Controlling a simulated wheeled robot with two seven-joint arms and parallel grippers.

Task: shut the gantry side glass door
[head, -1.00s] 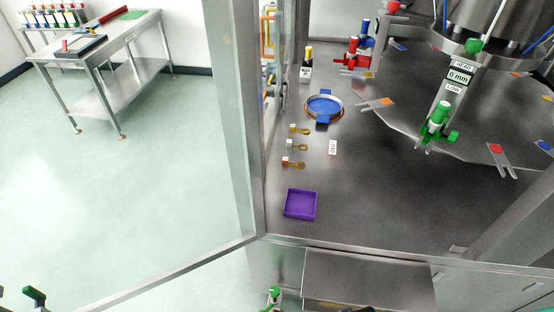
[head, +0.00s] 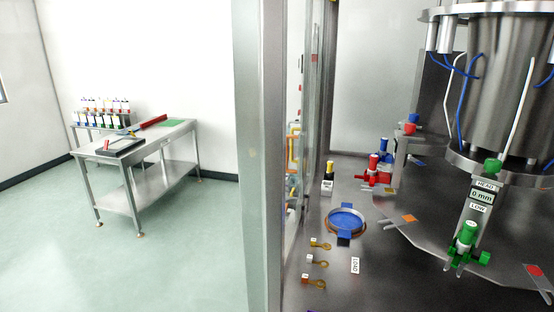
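The side glass door's upright metal stile (head: 248,160) stands beside the gantry's corner post (head: 273,160) in the head view. The clear pane is hard to make out; the floor and side table show plainly on the left. The door's bottom rail and its outer edge lie outside the picture, so its present angle cannot be told from this frame alone. Neither of my grippers is in view.
Right of the post is the gantry's metal deck (head: 385,270), with a blue round dish (head: 346,221), several small tagged pieces and a large metal drum (head: 505,90). A steel side table (head: 160,180) stands at the left. The floor (head: 190,265) before it is clear.

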